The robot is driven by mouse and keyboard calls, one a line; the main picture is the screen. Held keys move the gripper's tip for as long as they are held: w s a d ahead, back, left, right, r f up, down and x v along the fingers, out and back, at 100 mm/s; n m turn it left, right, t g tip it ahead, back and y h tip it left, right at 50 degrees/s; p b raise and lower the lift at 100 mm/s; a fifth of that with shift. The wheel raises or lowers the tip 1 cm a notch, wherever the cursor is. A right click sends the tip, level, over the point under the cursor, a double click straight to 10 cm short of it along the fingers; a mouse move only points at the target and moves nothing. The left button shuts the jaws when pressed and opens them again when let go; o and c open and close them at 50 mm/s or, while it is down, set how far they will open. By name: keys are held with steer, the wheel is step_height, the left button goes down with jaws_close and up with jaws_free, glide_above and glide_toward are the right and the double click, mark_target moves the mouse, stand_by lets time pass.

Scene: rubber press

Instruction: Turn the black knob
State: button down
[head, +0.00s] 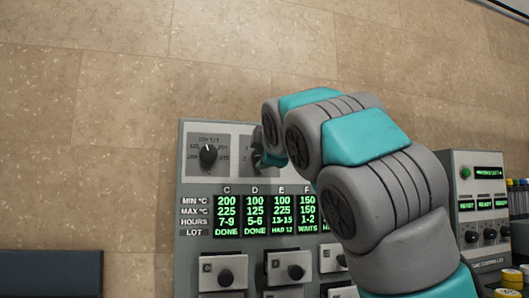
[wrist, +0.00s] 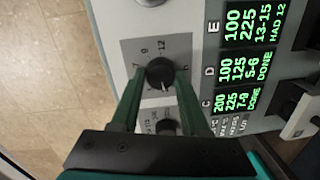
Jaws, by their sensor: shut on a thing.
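In the wrist view, my gripper (wrist: 161,76) has its two green fingers on either side of a round black knob (wrist: 161,73) with a white pointer line, and is shut on it. The knob sits on a grey dial plate with printed numbers. A second black knob (wrist: 168,127) shows lower down between the fingers, nearer the gripper body. In the head view this second knob (head: 208,155) is the left one, in full view.
Under the knobs, the grey control panel (head: 188,184) has a green-lit display (head: 250,215) with temperatures, hours and lots. Lower are drawers with black knobs (head: 225,276). A smaller unit with a green button (head: 466,172) stands at right.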

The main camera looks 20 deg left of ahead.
steer(key=shift+a, duration=0.1)
steer(key=shift+c, duration=2)
jaws_free()
steer(key=b+v, duration=0.1)
steer(key=v, duration=0.6)
steer(key=shift+s+d, duration=0.25)
steer(key=shift+s, duration=0.1)
